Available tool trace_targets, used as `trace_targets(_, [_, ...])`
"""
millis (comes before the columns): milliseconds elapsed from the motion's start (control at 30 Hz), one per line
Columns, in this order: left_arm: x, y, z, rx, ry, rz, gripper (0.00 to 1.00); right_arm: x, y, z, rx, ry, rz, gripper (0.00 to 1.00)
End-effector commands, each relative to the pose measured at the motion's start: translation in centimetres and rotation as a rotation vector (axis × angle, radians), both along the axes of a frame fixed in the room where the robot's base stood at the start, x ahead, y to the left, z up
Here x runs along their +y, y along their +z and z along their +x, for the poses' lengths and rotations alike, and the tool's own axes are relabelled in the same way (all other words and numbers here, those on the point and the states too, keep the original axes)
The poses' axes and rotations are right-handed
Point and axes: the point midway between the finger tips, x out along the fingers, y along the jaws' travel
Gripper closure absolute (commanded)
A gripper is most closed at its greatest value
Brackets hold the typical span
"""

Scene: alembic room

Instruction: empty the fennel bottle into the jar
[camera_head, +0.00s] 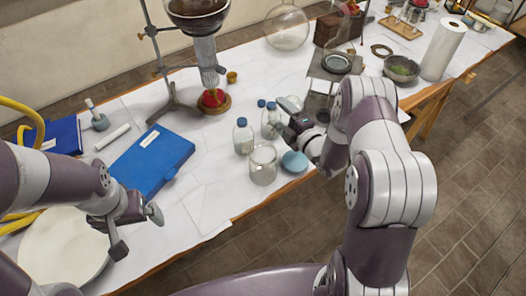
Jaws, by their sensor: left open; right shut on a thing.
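An open glass jar (263,165) stands near the table's front edge. A clear bottle with a blue cap (243,138) stands just behind it to the left. Another blue-capped bottle (270,124) is behind and to the right, beside my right gripper (285,113). My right gripper is shut, apparently on this second bottle; its fingers partly hide the contact. I cannot read any label, so I cannot tell which bottle is fennel. My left gripper (137,231) is open and empty at the front left, well away from the jar.
A light-blue round object (294,161) lies right of the jar. A stand (172,95) with glassware rises behind. White tabletop (205,195) is clear left of the jar.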

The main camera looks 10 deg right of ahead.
Motion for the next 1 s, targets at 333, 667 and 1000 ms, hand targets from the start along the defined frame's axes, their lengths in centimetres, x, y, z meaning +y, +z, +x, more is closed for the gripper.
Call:
trace_targets(333, [0.00,-0.21,0.00,0.000,0.000,0.000,0.00,0.02,0.14,0.04,-0.014,0.000,-0.013,0.72])
trace_targets(667, [0.00,-0.41,0.00,0.000,0.000,0.000,0.00,0.04,0.25,0.04,-0.027,0.001,-0.027,0.72])
trace_targets(1000, [0.00,-0.61,0.00,0.000,0.000,0.000,0.00,0.06,0.36,0.03,-0.041,0.000,-0.041,0.72])
